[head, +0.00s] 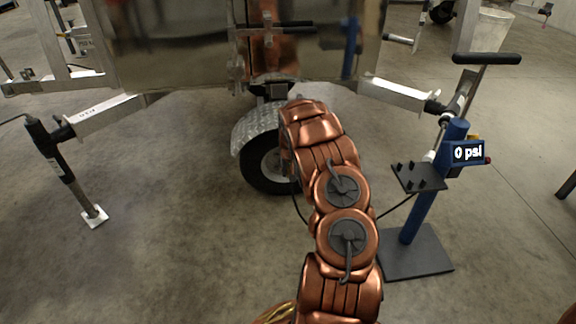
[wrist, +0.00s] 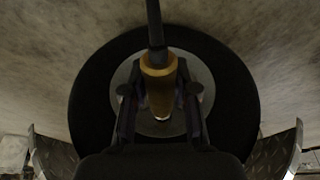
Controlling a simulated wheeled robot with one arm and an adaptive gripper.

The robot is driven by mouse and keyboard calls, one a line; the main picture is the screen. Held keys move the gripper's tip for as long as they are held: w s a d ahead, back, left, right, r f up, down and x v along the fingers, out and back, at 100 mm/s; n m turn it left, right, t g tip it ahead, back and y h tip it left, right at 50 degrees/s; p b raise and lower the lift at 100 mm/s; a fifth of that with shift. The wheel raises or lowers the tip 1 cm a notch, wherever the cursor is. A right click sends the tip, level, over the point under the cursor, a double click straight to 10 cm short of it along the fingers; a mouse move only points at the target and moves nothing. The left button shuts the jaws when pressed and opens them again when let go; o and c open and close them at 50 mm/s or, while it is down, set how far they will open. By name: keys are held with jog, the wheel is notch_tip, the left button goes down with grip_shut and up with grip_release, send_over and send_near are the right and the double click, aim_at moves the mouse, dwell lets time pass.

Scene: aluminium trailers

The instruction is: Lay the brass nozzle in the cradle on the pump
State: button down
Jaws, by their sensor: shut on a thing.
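My gripper (wrist: 160,95) is shut on the brass nozzle (wrist: 158,72) in the wrist view. A black hose (wrist: 155,22) runs up from the nozzle. Both are in front of the trailer wheel (wrist: 88,105); I cannot tell whether the nozzle touches it. In the head view my copper arm hides the gripper and nozzle and covers part of the wheel (head: 257,172). The pump (head: 425,200) is a blue post at the right, and its display (head: 468,153) reads "0 psi". The cradle (head: 420,177), a small dark plate with several black pegs, sticks out from the post's left side and looks empty.
The pump stands on a dark base plate (head: 415,252). A metal fender (head: 252,122) curves over the wheel. Trailer jacks stand at the left (head: 70,175) and right (head: 465,92). A pale bucket (head: 490,28) is at the back right. The concrete floor between wheel and pump is mostly clear.

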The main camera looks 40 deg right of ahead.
dwell(0.4)
jog(key=shift+s+a+p, duration=0.4)
jog(key=shift+s+p, duration=0.05)
jog(key=shift+p, duration=0.3)
jog(key=shift+s+a+r, duration=0.1)
jog(key=shift+s, duration=0.05)
jog(key=shift+s+a+p, duration=0.4)
jog(key=shift+s+p, duration=0.15)
jog(key=shift+p, duration=0.35)
jog(key=shift+s+a+p, duration=0.25)
jog(key=shift+s+p, duration=0.05)
jog(key=shift+p, duration=0.25)
jog(key=shift+s+a+p, duration=0.35)
jog(key=shift+s+p, duration=0.2)
jog(key=shift+p, duration=0.05)
